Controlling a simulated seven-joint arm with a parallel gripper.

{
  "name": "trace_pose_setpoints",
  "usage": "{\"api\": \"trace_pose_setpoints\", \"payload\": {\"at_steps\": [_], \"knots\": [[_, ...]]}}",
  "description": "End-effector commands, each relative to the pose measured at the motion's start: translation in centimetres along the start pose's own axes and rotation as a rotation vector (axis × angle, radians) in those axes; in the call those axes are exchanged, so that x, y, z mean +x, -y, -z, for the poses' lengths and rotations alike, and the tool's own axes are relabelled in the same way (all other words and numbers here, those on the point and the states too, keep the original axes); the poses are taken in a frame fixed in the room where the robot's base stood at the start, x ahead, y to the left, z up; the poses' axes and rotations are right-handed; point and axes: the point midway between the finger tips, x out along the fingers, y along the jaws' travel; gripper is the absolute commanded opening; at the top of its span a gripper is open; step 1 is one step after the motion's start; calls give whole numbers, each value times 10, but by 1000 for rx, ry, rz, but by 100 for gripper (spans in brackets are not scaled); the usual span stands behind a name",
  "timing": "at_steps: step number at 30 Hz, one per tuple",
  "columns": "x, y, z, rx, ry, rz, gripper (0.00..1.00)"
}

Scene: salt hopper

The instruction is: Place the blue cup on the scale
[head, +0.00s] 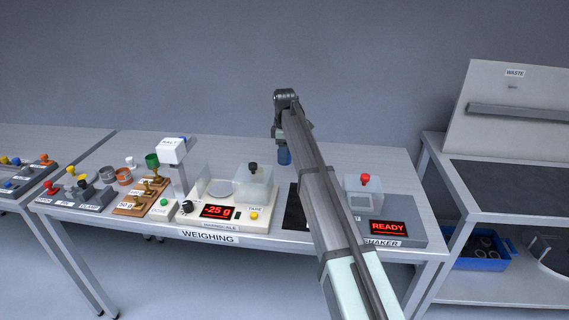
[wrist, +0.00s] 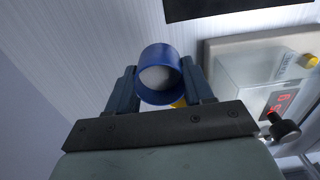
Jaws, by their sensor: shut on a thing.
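The blue cup (head: 284,157) is held by my gripper (head: 283,145) behind the weighing table's middle, right of the scale. The wrist view shows the cup (wrist: 160,74) between the two fingers, with a pale surface inside. I cannot tell whether that is salt or the cup's bottom. The scale (head: 225,226) has a round pan (head: 220,188), empty, and a red display (head: 217,211) reading -25 g. A clear cover (head: 254,181) with a black knob stands at the pan's right. The scale (wrist: 217,50) also shows at right in the wrist view.
A white salt hopper (head: 173,151) stands on a post left of the pan. The shaker (head: 404,232), its display reading READY, is right of my arm. A black mat (head: 294,207) lies between scale and shaker, partly hidden by my arm. Small jars (head: 124,176) stand at left.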

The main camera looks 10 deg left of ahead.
Motion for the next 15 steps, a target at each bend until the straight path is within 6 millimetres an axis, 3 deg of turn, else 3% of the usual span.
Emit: {"api": "trace_pose_setpoints", "payload": {"at_steps": [5, 8, 15], "knots": [[-19, 3, 8, 3, -2, -5, 20], [-29, 12, 26, 10, -6, -14, 20], [-48, 52, 94, 22, -13, -25, 20]]}}
